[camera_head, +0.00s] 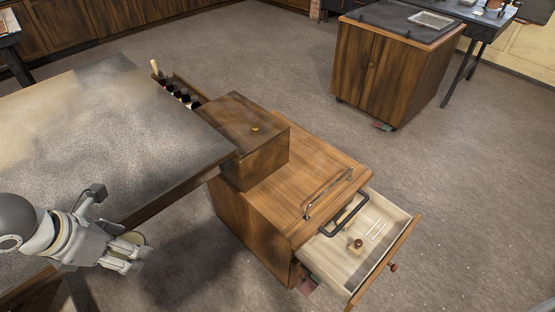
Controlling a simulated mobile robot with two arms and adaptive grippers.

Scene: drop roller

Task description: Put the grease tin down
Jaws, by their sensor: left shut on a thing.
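My left gripper (134,258) is at the lower left, beside the edge of the grey-topped table (110,140). It is shut on a small round tin with a yellowish rim, the grease tin (133,237). Most of the tin is hidden behind the fingers. In the picture the tin shows against the floor, just off the table edge. My right gripper is not in view.
A wooden cabinet (270,210) has its drawer (340,268) pulled open, with a roller-like tool and small items inside. A wooden box (245,125) stands by a rack of bottles (180,95). Another cabinet (385,70) stands farther back. The tabletop is mostly clear.

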